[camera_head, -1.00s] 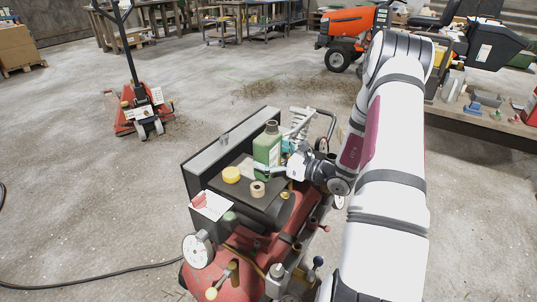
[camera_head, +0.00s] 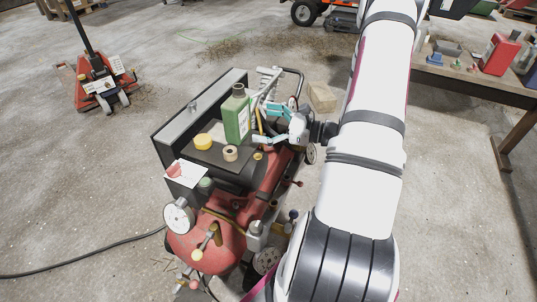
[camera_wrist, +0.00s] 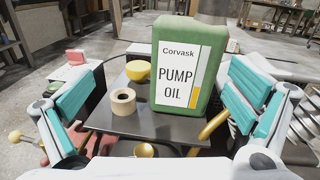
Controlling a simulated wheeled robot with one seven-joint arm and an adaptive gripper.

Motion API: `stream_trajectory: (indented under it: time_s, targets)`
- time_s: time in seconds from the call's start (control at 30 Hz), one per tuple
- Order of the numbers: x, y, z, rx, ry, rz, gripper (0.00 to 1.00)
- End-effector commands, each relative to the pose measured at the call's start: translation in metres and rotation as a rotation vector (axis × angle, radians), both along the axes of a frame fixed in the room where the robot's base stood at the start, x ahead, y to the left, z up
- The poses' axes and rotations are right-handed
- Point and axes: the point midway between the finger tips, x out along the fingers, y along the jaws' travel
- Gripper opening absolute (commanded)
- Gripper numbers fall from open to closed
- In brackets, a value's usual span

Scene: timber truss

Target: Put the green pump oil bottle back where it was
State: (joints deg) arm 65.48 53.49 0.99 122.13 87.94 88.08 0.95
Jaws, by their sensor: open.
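The green pump oil bottle (camera_head: 236,118) stands upright on the dark flat top (camera_head: 205,153) of a red compressor. In the wrist view the bottle (camera_wrist: 188,65) shows its white "Corvask PUMP OIL" label, and its top is cut off. My gripper (camera_head: 266,124) is open at the bottle's right side in the head view and holds nothing. In the wrist view its teal-padded fingers stand wide on both sides, with the bottle ahead and closer to the right finger. I cannot tell whether a finger touches it.
A tape roll (camera_wrist: 123,101) and a yellow round lid (camera_wrist: 138,70) sit left of the bottle. The red compressor (camera_head: 207,243) has gauges and valves in front. A red pallet jack (camera_head: 100,83) stands back left. A workbench (camera_head: 480,85) is at right.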

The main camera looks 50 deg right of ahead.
Motion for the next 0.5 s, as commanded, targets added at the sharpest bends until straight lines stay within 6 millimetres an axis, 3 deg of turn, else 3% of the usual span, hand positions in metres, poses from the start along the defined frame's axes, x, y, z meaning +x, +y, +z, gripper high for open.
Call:
stream_trajectory:
  time_s: [0.1, 0.27, 0.5]
  targets:
    - [0.01, 0.052, 0.044, -0.112, -0.024, 0.2, 0.99]
    - [0.002, 0.125, 0.093, -0.274, -0.051, 0.48, 0.99]
    - [-0.049, 0.227, 0.144, -0.56, -0.101, 0.909, 0.99]
